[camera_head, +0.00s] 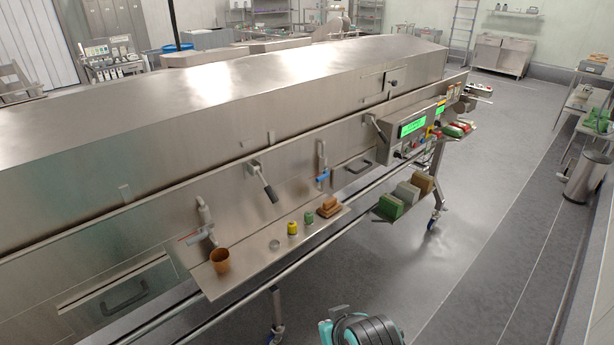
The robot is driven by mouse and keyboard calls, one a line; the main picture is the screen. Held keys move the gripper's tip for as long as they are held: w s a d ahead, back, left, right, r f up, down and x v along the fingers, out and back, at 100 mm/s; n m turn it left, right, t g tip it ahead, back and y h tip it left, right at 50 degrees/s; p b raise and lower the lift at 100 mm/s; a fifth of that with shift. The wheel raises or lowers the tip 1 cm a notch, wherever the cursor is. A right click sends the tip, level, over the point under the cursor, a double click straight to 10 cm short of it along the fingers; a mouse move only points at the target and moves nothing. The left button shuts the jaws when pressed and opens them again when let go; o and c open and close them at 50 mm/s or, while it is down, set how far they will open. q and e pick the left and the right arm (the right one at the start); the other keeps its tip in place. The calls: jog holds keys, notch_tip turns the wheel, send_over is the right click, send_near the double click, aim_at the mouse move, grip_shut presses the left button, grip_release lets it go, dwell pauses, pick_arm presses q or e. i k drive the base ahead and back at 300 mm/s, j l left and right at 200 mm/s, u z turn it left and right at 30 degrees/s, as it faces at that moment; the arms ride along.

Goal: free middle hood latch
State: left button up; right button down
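The long steel tunnel hood (215,95) runs from the left edge to the back right and looks closed. A lever latch with a black grip (270,190) sits on the side wall below the hood, left of the picture's middle, its grip hanging down to the right. A similar black-gripped lever (379,128) is farther right, beside the control box. I cannot tell from this view whether either is fastened, or which counts as the middle one. Neither gripper is recognisable. A teal and dark grey rounded part shows at the bottom edge, likely mine.
A shelf below the side wall holds a brown cup (220,261), a yellow jar (292,228), a green jar (309,218) and brown blocks (329,206). Valves with a grey handle (201,237) and blue handle (322,176) stick out. The control box (405,130) is right.

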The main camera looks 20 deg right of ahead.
aim_at(269, 191)
jog(key=i+l+z, duration=0.2)
jog(key=l, duration=0.2)
jog(key=i+l+z, duration=0.15)
jog(key=i+l, duration=0.4)
